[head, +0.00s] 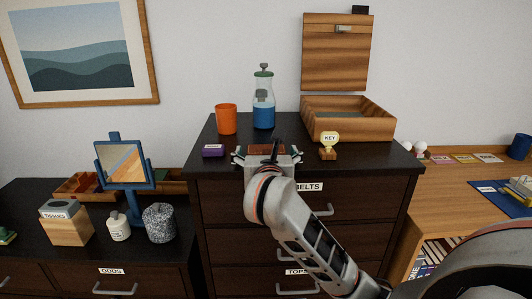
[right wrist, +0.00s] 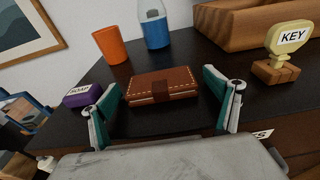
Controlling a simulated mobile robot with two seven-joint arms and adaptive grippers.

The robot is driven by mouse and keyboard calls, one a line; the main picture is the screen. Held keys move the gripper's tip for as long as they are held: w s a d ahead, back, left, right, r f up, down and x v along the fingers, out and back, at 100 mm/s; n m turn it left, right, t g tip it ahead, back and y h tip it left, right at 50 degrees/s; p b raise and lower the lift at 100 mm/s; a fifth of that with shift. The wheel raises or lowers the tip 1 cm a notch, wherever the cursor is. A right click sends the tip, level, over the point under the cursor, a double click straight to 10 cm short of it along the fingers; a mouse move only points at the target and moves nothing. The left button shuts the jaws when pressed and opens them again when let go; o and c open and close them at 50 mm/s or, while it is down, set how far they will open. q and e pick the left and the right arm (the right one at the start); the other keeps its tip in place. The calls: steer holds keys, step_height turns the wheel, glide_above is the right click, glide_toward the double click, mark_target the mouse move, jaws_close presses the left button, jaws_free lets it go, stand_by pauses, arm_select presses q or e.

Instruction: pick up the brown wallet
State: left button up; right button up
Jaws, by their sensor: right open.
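The brown wallet (right wrist: 162,86) lies flat on the dark dresser top, with pale stitching and a darker strap across its middle. In the head view the wallet (head: 267,149) shows only partly behind my right gripper (head: 266,161). In the right wrist view my right gripper (right wrist: 168,105) is open, with one teal-padded finger on each side of the wallet's near part. The jaws are empty, and I see a gap between each finger and the wallet. My left gripper is not in view.
A purple soap box (head: 212,151) is left of the wallet; a key stand (head: 329,146) is right. Behind stand an orange cup (head: 226,119), a blue-filled bottle (head: 263,101) and an open wooden box (head: 348,122). The dresser's front edge lies under my gripper.

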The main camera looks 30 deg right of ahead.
steer(key=c, duration=1.2)
